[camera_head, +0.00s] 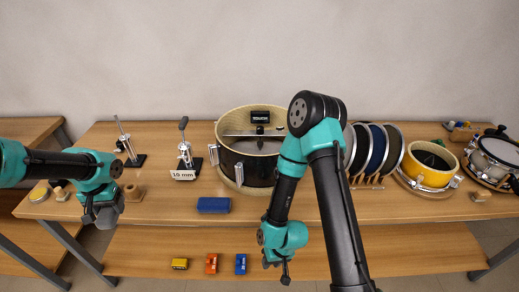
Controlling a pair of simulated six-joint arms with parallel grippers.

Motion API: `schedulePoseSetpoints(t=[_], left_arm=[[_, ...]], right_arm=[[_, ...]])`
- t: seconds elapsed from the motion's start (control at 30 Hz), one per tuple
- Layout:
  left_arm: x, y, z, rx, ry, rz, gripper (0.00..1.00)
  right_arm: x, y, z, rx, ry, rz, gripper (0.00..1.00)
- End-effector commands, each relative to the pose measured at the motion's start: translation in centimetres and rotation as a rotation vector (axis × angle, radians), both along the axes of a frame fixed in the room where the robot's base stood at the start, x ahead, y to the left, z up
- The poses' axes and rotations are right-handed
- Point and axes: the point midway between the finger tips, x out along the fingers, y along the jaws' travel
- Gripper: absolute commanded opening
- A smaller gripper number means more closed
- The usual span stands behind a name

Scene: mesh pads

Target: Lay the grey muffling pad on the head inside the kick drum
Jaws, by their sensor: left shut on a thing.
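The kick drum (228,166) stands at the middle back of the table, dark-shelled with a pale rim, its open top facing up.
A blue block (214,205) lies in front of the drum. Pedal-like stands (186,155) are to its left. A rack of discs (390,148), a yellow drum (428,175) and a snare-like drum (495,158) are right. Small coloured blocks (211,263) lie on the lower shelf.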

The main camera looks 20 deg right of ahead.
Motion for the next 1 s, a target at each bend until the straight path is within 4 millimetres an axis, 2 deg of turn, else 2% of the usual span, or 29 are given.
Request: schedulePoseSetpoints(t=[0.3, 0.47, 0.67, 1.0], left_arm=[[0.1, 0.1, 0.1, 0.000, -0.001, -0.003, 0.36], [0.6, 1.2, 1.0, 0.003, -0.003, -0.043, 0.36], [2.1, 4.9, 4.0, 0.010, -0.007, -0.184, 0.36], [3.4, 13.4, 11.0, 0.011, -0.003, -0.515, 0.36]], right_arm=[[0.0, 0.0, 0.0, 0.000, 0.000, 0.000, 0.34], [0.0, 0.0, 0.0, 0.000, 0.000, 0.000, 0.34], [0.0, 0.0, 0.0, 0.000, 0.000, 0.000, 0.34], [0.0, 0.0, 0.0, 0.000, 0.000, 0.000, 0.34]])
